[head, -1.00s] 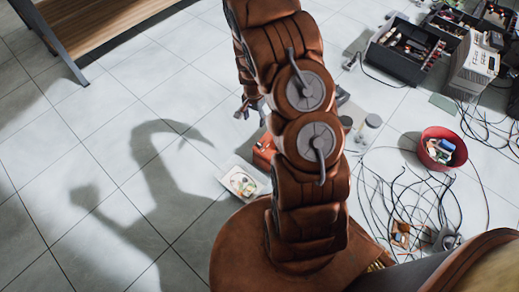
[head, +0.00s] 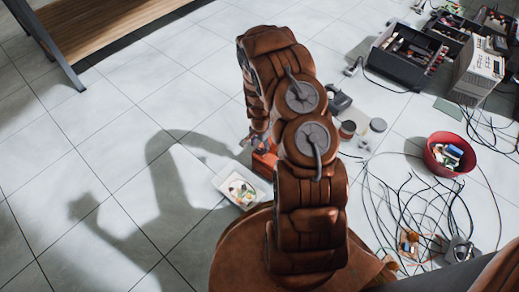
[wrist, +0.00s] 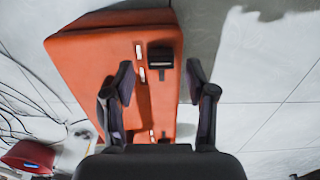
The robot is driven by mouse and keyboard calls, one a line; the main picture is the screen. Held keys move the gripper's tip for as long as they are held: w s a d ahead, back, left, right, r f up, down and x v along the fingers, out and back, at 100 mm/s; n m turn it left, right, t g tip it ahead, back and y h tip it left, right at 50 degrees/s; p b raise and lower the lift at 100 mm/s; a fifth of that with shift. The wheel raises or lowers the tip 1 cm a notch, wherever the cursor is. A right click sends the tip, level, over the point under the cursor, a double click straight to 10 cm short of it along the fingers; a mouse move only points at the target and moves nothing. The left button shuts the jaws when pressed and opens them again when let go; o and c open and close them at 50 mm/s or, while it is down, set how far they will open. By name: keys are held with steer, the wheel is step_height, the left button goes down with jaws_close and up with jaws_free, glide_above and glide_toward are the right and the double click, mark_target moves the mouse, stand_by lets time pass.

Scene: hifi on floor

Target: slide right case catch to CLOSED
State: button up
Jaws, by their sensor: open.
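An orange case (wrist: 90,75) lies beneath my gripper in the wrist view. In the head view the case (head: 264,162) is partly hidden by my arm. A black catch-like piece (wrist: 161,57) sits on its face, with small white marks beside it. More small pale parts (wrist: 152,134) show lower down, close to the gripper body. I cannot tell which piece is the right catch or its position. My gripper (wrist: 158,82) is open and empty, its fingers over and beside the case's right edge. Contact cannot be told.
A white tray of small items (head: 238,188) stands beside the case. Loose cables (head: 410,205), a red bowl (head: 436,165) and open toolboxes (head: 402,55) lie to the right. A wooden bench (head: 100,30) is at upper left. The tiled floor at left is clear.

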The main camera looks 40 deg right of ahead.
step_height(320, 180, down, 2)
jaws_close()
stand_by(0.6)
